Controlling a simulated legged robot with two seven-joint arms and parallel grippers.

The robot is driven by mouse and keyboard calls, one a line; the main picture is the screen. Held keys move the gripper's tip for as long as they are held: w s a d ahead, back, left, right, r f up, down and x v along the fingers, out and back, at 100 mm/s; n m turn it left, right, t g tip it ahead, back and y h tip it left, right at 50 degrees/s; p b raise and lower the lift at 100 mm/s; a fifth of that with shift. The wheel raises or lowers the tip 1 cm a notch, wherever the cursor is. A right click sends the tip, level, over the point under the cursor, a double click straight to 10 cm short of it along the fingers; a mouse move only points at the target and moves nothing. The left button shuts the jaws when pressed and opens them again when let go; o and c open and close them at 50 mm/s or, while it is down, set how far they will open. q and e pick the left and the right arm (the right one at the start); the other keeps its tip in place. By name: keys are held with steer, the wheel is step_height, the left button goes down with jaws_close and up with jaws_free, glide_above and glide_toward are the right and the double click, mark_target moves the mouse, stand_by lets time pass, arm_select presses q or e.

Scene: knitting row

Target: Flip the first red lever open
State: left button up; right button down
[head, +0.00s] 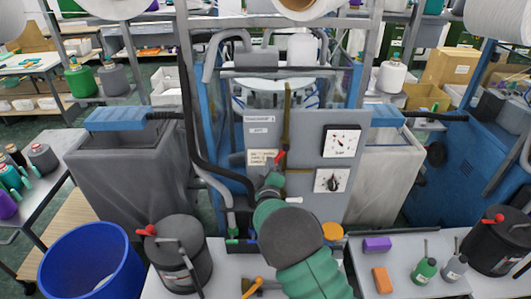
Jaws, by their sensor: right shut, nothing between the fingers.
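Two more red levers show: one on the left dark pot (147,231) and one on the right dark pot (492,219). My left gripper is not in view.
A black hose (200,150) curves down on the left. A blue bin (92,262) stands at the front left. Purple (377,244) and orange blocks (382,280) and small bottles lie on the right table.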

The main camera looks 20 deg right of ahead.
steer(key=shift+s+d+f+n+b, duration=0.15)
steer(key=shift+d+f+n+b, duration=0.3)
steer(key=shift+n, duration=0.55)
steer(key=shift+s+d+f+n+b, duration=0.15)
steer(key=shift+d+f+n+b, duration=0.15)
steer(key=shift+d+n, duration=0.5)
steer(key=shift+s+d+f+n+b, duration=0.15)
steer(key=shift+d+f+n+b, duration=0.2)
steer(key=shift+n, duration=0.85)
steer(key=shift+a, duration=0.1)
